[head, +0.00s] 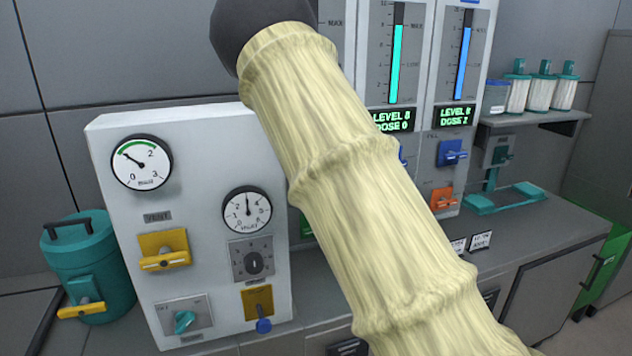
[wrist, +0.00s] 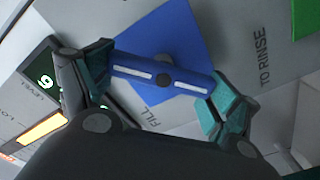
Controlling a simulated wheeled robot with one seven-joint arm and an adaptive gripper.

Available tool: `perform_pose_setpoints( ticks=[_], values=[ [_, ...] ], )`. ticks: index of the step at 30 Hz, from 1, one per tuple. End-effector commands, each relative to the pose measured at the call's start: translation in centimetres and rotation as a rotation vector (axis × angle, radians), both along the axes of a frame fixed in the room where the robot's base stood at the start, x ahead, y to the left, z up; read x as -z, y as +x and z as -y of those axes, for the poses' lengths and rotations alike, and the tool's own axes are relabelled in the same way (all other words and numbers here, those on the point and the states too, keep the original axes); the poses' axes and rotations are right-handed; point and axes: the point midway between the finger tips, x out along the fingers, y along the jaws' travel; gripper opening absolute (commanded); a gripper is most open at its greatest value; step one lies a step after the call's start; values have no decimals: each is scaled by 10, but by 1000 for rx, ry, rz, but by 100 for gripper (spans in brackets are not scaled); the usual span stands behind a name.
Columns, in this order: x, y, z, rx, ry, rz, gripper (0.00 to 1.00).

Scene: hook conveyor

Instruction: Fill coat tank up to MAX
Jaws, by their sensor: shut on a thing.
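In the wrist view, my gripper (wrist: 162,82) is shut across a blue bar handle (wrist: 180,84) with a finger at each end. The handle sits on a blue plate (wrist: 170,40) beside the word FILL. A lit orange level bar (wrist: 40,130) and part of a green number display (wrist: 45,82) show at the left, too cut off to read surely. In the head view my arm hides my gripper, this handle and most of the leftmost gauge, whose MAX mark (head: 335,24) shows. The coat tank's name is not readable.
Two other gauges, teal (head: 396,62) and blue (head: 463,62), both read LEVEL 8. Blue (head: 452,152) and orange (head: 443,198) handles sit below the blue one. A white dial panel (head: 200,180) stands left of my arm. A lidded teal canister (head: 80,262) stands farther left.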

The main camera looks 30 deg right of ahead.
Motion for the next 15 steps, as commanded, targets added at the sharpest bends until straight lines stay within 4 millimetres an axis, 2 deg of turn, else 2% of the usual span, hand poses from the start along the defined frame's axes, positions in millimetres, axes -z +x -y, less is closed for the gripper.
perform_pose_setpoints(
  ticks=[15],
  values=[
    [1, 0, -1, 0, -100, -24, 65]
  ],
)
